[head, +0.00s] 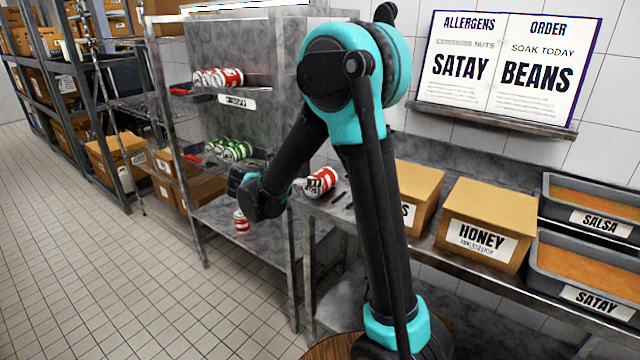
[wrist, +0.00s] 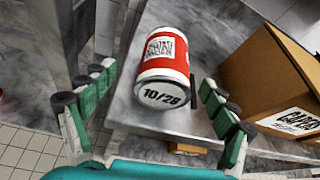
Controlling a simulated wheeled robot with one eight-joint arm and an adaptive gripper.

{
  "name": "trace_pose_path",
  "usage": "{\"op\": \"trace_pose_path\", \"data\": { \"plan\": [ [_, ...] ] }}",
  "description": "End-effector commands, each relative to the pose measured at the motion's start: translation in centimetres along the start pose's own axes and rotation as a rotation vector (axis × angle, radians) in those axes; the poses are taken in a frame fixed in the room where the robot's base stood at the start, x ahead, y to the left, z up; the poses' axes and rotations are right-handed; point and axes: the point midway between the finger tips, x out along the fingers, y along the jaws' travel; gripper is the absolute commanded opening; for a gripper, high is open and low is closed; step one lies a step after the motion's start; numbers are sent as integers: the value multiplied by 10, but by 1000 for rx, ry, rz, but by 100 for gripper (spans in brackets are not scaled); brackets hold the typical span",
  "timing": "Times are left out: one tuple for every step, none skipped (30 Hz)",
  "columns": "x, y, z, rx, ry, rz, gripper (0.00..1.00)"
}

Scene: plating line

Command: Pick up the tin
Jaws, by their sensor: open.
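A red and white tin (head: 321,180) lies on the left end of the metal counter. In the wrist view the tin (wrist: 165,55) shows its printed side and a pale end marked 10/28, facing my gripper. My gripper (wrist: 158,82) is open, with one green-padded finger on each side of the tin's near end. A gap shows between the tin and each finger, and nothing is held. In the head view my gripper (head: 297,187) is at the tin's left, partly hidden by my own arm.
A cardboard box (wrist: 270,80) stands close right of the tin, with a HONEY box (head: 485,225) farther along. The tiled floor is clear.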

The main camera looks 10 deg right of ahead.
Motion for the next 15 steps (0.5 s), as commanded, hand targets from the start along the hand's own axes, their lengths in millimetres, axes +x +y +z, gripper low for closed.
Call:
{"op": "trace_pose_path", "data": {
  "plan": [
    [5,0,0,1,0,-1,86],
    [7,0,0,1,0,-1,86],
    [8,0,0,1,0,-1,86],
    [9,0,0,1,0,-1,86],
    [10,-1,0,1,0,0,86],
    [11,-1,0,1,0,-1,86],
    [13,-1,-1,1,0,-1,86],
    [15,-2,-1,1,0,-1,86],
    [19,-3,-2,2,1,-1,86],
    [22,-4,-2,2,1,-2,86],
    [26,-5,-2,2,1,-2,86],
    [31,-6,-3,2,1,-2,86],
    [36,-7,-4,2,1,-3,86],
    [40,-9,-5,2,1,-3,86],
    [46,-9,-5,2,1,-2,86]
  ]
}}
